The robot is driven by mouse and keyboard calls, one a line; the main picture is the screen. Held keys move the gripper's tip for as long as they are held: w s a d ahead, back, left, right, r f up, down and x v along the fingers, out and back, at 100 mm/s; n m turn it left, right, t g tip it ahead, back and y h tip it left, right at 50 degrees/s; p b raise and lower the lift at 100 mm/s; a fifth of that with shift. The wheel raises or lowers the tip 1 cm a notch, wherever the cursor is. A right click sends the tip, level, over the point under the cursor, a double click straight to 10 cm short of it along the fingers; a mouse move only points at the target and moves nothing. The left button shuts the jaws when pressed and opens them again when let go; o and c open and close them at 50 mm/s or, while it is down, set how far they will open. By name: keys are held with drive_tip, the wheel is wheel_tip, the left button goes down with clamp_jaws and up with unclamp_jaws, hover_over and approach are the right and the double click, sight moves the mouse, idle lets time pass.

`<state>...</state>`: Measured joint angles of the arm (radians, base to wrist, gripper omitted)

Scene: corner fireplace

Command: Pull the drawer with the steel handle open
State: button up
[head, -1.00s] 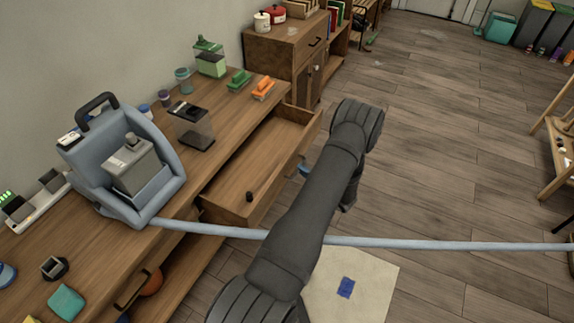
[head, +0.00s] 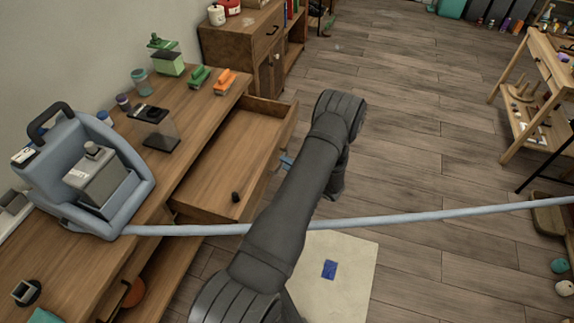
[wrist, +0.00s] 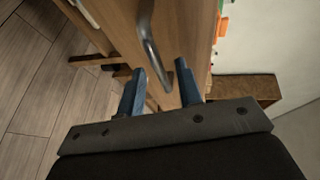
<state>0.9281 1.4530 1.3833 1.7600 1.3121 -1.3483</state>
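The drawer (head: 222,160) stands open from the wooden desk, well out over the floor, with a small black object (head: 236,197) inside near its front. My gripper's blue fingers (head: 287,162) show just beside the drawer front, partly hidden by my arm. In the wrist view the curved steel handle (wrist: 148,38) stands out from the drawer front (wrist: 185,35). My gripper (wrist: 161,84) is open there, with the handle's lower end between its fingertips. Gaps show beside the handle, and I see no firm contact.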

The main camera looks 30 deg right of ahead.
drive_tip(key=v, duration=1.7)
drive_tip(key=shift+s, duration=0.2)
drive_tip(key=x, duration=1.7)
drive_tip(key=shift+w, duration=0.25)
drive_tip(key=v, duration=1.7)
drive_tip(key=shift+s, duration=0.25)
drive_tip(key=shift+w, duration=0.15)
